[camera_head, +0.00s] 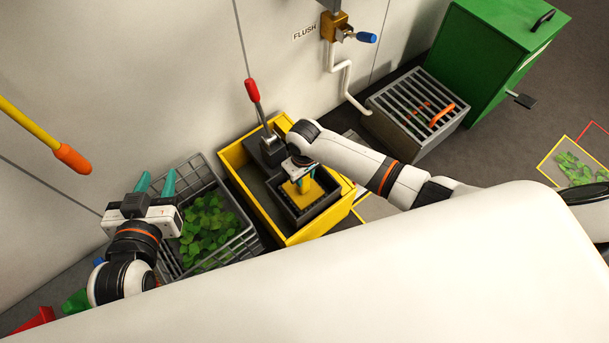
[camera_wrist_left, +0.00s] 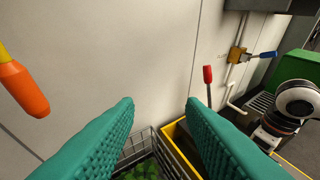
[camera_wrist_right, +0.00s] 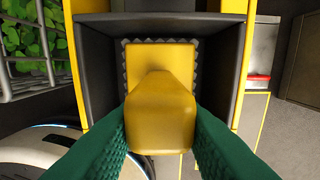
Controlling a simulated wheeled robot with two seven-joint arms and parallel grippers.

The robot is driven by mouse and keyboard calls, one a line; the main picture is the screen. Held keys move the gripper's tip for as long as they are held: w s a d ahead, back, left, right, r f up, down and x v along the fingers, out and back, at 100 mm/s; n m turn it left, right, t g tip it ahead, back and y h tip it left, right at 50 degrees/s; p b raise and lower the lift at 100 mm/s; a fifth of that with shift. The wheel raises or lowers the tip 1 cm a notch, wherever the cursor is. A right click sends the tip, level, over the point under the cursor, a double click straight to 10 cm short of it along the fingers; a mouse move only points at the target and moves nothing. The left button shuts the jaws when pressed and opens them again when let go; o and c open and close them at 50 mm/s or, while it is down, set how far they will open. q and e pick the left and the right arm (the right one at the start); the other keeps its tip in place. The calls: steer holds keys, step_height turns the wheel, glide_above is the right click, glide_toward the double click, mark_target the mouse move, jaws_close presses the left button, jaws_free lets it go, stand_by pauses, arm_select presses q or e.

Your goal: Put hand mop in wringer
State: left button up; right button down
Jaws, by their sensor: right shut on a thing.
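The hand mop (camera_wrist_right: 160,105) has a yellow handle block over a yellow plate with a dark jagged fringe. In the right wrist view it stands inside the dark wringer basket (camera_wrist_right: 98,68). My right gripper (camera_head: 302,172) is shut on the mop's handle, with one green finger on each side (camera_wrist_right: 160,135). In the head view the mop (camera_head: 304,190) shows within the wringer basket (camera_head: 322,208) on the yellow bucket (camera_head: 291,237). Whether the mop rests on the basket's floor is hidden. My left gripper (camera_head: 155,182) is open and empty above a grey crate; its fingers are wide apart (camera_wrist_left: 160,115).
The grey crate (camera_head: 249,231) of green leaves stands left of the bucket. A red-handled lever (camera_head: 252,91) rises from the wringer. A grated drain box (camera_head: 410,125) and a green cabinet (camera_head: 480,55) stand at the right. A yellow pole with orange grip (camera_head: 72,158) is at left.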

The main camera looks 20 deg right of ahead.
stand_by(0.3)
steer(key=c, duration=1.1)
jaws_free()
steer(key=shift+f, duration=0.15)
steer(key=shift+o, duration=0.2)
